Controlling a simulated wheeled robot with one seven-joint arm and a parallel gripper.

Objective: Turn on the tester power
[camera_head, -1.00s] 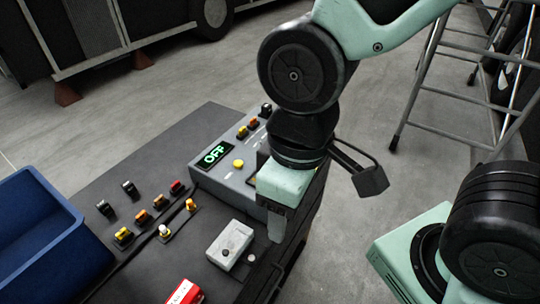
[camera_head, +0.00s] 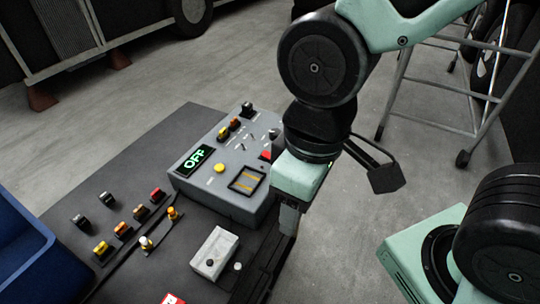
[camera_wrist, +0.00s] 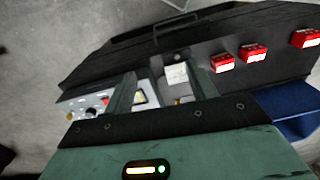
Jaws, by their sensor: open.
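The tester (camera_head: 212,203) is a grey box on a dark bench top, and its green display (camera_head: 194,161) reads OFF. My gripper (camera_head: 287,222) hangs at the tester's right side, apart from the yellow button. It is open and empty, though its fingers are partly dark in the head view. The wrist view shows both fingers spread, with the tester (camera_wrist: 88,108) beyond the left finger.
A white box (camera_head: 214,252) with small knobs sits in front of the tester. Several coloured connectors (camera_head: 140,212) lie to the left, near a blue bin (camera_head: 25,262). Red blocks (camera_wrist: 254,53) line the bench in the wrist view. A ladder (camera_head: 470,120) stands at the right.

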